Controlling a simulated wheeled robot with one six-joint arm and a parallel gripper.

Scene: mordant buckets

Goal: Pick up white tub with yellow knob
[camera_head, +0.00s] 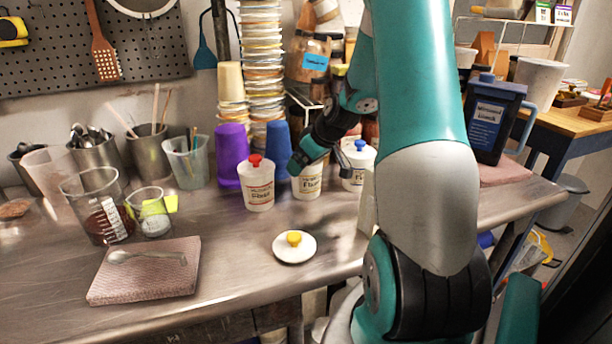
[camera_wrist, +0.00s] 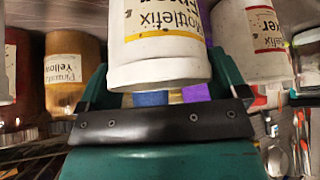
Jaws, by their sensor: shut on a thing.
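A white tub with a yellow label band (camera_head: 307,183) stands in the middle of a row of three tubs, and it fills the centre of the wrist view (camera_wrist: 160,60). My gripper (camera_head: 320,166) is shut on it, with one jaw at each side. The gripper hides its upper part in the head view. I cannot tell whether its base touches the bench.
A red-knobbed tub (camera_head: 258,188) stands close on the left and a blue-knobbed tub (camera_head: 358,160) close on the right. Purple (camera_head: 231,155) and blue (camera_head: 277,150) cups stand behind. A pink mat (camera_head: 150,270) with a spoon lies front left. The bench around the lid is clear.

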